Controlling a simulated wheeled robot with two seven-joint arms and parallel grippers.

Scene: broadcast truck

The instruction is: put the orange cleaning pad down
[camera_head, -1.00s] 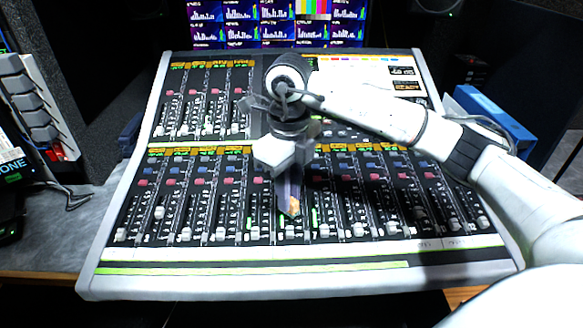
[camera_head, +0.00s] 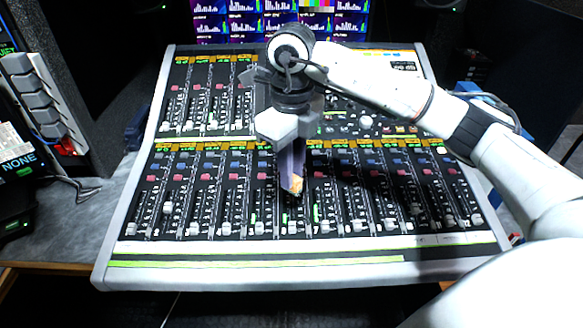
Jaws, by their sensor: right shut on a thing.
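My right gripper (camera_head: 291,180) points down over the middle of the mixing console (camera_head: 250,275). Most of the pad is hidden by the fingers. The pad appears over the lower fader rows; I cannot tell whether it touches the surface. My left gripper is not in view.
The console is covered with several rows of faders and knobs. Screens (camera_head: 280,18) stand behind it. A rack of grey units (camera_head: 40,95) is at the left, and a blue object (camera_head: 467,88) lies at the right. The console's front edge strip is clear.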

